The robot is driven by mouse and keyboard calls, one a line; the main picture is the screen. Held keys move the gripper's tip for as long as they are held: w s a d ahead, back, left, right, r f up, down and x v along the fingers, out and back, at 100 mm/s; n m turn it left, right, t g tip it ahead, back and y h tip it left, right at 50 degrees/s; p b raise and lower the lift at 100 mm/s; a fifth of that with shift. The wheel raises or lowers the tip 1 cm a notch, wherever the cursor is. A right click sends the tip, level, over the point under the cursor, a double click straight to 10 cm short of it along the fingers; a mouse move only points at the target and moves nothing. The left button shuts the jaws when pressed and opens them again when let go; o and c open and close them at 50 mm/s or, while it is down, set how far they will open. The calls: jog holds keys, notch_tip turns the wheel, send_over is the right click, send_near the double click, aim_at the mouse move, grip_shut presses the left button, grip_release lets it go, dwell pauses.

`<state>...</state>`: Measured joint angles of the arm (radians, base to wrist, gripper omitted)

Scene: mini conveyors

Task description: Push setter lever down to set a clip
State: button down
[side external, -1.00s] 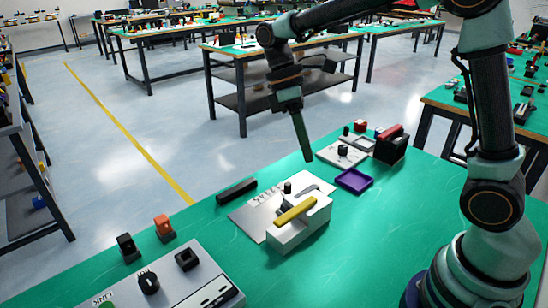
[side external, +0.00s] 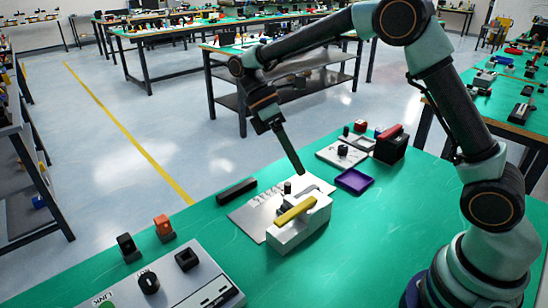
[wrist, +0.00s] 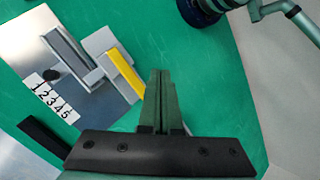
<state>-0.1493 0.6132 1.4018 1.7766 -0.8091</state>
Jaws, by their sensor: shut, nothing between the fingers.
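The setter lever (side external: 296,210) is a yellow bar on top of a white block (side external: 300,234) on the green bench. In the wrist view the yellow lever (wrist: 124,77) lies just left of my fingers. My gripper (side external: 300,172) is shut and empty, its tip pointing down above the bench, behind and above the lever and apart from it. In the wrist view my gripper (wrist: 161,76) shows its fingers together. A grey metal plate (side external: 250,217) with a black knob (side external: 287,187) lies beside the block. I cannot make out a clip.
A number strip (wrist: 50,98) marked 1 to 5 lies on the plate. A purple tray (side external: 354,181) and a dark box with a red top (side external: 390,146) stand at back right. A black bar (side external: 237,190) lies behind the plate. A grey panel (side external: 165,280) is at front left.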

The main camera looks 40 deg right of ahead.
send_near(299, 212)
jog(key=shift+s+r+x, duration=0.15)
jog(key=shift+x, duration=0.75)
jog(key=shift+s+r+x, duration=0.1)
jog(key=shift+s+x, duration=0.1)
jog(key=shift+x, duration=0.7)
jog(key=shift+s+r+x, duration=0.15)
jog(key=shift+x, duration=0.8)
jog(key=shift+d+f, duration=0.1)
jog(key=shift+f, duration=0.35)
jog(key=shift+f, duration=0.85)
dwell(0.9)
jog(key=shift+r, duration=1.3)
jog(key=shift+r, duration=0.1)
jog(key=shift+r, duration=2.4)
jog(key=shift+d+r, duration=0.1)
